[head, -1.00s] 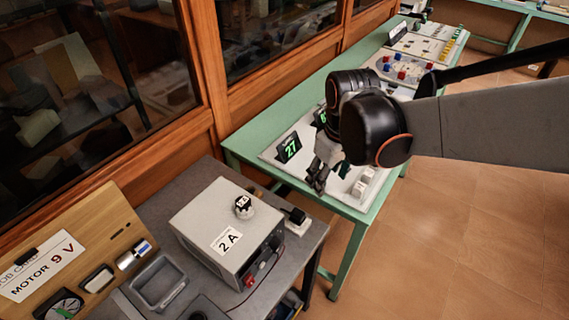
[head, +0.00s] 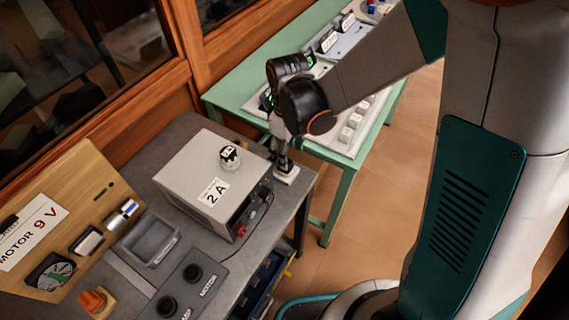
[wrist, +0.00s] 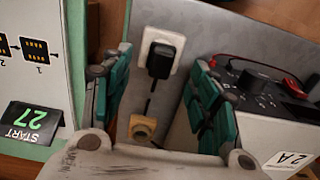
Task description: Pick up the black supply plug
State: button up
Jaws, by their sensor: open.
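The black supply plug (wrist: 161,59) sits in a white socket plate (wrist: 169,40) in the wrist view, with a dark cord running from it. My gripper (wrist: 160,64) is open, with one teal-padded finger on each side of the plug and visible gaps between. I cannot tell whether the fingertips are down at the plug's height. In the head view my gripper (head: 281,157) points down over the white socket plate (head: 287,176) at the right edge of the grey bench, and it hides the plug there.
A grey power supply box (head: 212,185) marked 2 A, with a red lead, stands close to the left of my gripper. A green table (head: 240,92) with exhibit panels is behind. A small yellowish block (wrist: 143,128) with a round part lies near the cord.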

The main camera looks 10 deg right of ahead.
jog(key=f+b, duration=0.1)
jog(key=f, duration=0.2)
jog(key=f+b, duration=0.1)
jog(key=f, duration=0.1)
jog(key=shift+w+a+f+b, duration=0.1)
jog(key=shift+a+f+b, duration=0.2)
jog(key=shift+b, duration=0.05)
jog(key=shift+r, duration=0.1)
jog(key=c, duration=1.2)
